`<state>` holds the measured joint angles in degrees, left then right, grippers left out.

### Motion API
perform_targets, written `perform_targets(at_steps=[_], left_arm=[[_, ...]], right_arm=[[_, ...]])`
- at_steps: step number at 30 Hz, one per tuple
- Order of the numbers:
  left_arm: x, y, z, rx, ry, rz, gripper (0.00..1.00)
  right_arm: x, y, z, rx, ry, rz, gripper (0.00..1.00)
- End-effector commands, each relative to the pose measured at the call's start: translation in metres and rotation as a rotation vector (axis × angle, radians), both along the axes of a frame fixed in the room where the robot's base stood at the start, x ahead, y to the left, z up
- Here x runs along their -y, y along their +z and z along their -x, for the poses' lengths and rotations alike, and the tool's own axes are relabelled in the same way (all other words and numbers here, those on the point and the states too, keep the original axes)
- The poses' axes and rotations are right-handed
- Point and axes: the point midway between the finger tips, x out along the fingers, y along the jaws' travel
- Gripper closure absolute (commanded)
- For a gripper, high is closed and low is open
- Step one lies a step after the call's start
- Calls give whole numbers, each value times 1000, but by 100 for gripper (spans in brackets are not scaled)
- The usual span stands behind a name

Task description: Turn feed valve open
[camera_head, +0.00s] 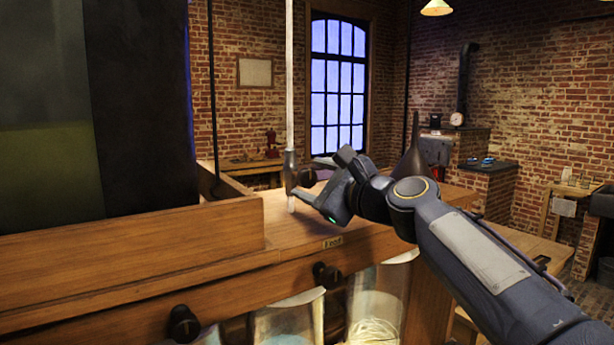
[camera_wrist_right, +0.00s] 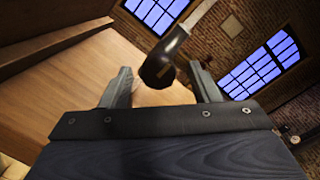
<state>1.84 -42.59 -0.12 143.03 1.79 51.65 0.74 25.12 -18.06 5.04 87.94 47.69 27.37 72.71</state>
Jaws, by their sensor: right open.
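A dark fitting (camera_head: 291,172) on a pale upright tube (camera_head: 290,75) stands above the wooden bench, near the small "Feed" label (camera_head: 333,242); I take it to be the feed valve. My right gripper (camera_head: 312,178) is just right of it, fingers pointing toward it. In the right wrist view the fitting's dark rounded end (camera_wrist_right: 160,66) lies between the two spread fingers of the open gripper (camera_wrist_right: 165,88), with a gap visible on each side. I cannot tell whether the fitting touches a finger. The valve's turn position cannot be made out. My left gripper is out of view.
A wooden bench (camera_head: 230,245) with black knobs (camera_head: 183,325) on its front edge fills the lower left. A large dark panel (camera_head: 140,110) rises behind a wooden rim at left. Glass jars (camera_head: 375,305) sit below the bench. A dark funnel-shaped thing (camera_head: 413,160) stands behind my right wrist.

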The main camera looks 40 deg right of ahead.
Motion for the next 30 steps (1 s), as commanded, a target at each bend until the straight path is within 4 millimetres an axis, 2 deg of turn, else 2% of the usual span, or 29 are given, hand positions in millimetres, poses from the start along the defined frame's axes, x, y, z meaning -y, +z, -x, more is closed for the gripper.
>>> perform_targets(at_steps=[4,14,24,30], left_arm=[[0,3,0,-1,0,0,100],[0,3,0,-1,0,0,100],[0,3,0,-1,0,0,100],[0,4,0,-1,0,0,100]], right_arm=[[0,0,-16,-2,1,0,44],[0,-1,-20,-1,1,2,44],[0,-1,-20,-1,0,3,87],[0,-1,-20,-2,1,13,89]])
